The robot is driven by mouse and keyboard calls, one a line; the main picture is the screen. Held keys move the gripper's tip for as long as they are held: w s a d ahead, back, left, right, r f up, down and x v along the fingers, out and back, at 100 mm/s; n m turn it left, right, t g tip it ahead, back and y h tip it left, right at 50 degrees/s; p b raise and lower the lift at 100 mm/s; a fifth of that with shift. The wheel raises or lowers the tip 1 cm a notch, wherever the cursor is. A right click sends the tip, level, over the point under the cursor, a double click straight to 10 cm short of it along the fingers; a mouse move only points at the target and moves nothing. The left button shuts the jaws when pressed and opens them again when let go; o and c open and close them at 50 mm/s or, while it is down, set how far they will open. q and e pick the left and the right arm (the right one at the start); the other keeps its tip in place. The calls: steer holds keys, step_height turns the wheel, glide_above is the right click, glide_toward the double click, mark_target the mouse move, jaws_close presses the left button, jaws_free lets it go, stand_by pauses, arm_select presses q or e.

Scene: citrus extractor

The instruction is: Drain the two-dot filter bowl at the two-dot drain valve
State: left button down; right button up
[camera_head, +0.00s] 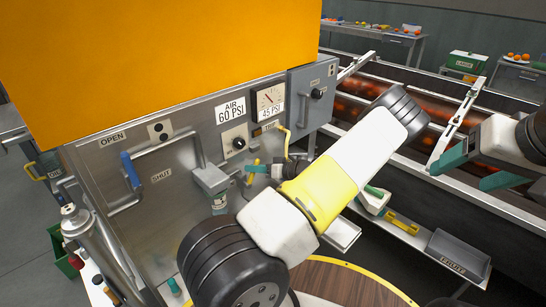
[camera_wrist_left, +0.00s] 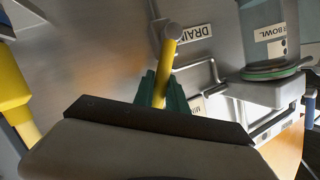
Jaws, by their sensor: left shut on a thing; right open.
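My left gripper (camera_head: 254,172) is at the machine's front panel, its teal fingers small and partly behind my arm. In the left wrist view the fingers (camera_wrist_left: 161,90) are shut on a yellow drain valve lever (camera_wrist_left: 168,58) with a grey round end. A DRAIN label (camera_wrist_left: 193,33) is beside it. The clear filter bowl (camera_wrist_left: 262,30) with a green ring stands to the right, apart from the fingers. In the head view the bowl (camera_head: 219,203) hangs under a grey housing (camera_head: 210,179). Its contents are unclear. My right gripper (camera_head: 476,168) is open and empty at the right.
A panel with a blue handle (camera_head: 131,171) and OPEN and SHUT labels is left of the bowl. Gauges (camera_head: 269,100) and another yellow lever (camera_head: 283,137) are above. A conveyor (camera_head: 400,83) with oranges runs behind. A grey bin (camera_head: 458,255) stands at the lower right.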

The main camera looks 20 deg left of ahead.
arm_select(q)
steer(key=c, duration=1.3)
jaws_free()
steer(key=shift+c, duration=0.2)
steer(key=v, duration=0.7)
steer(key=shift+d, duration=0.4)
steer(key=shift+r, duration=0.1)
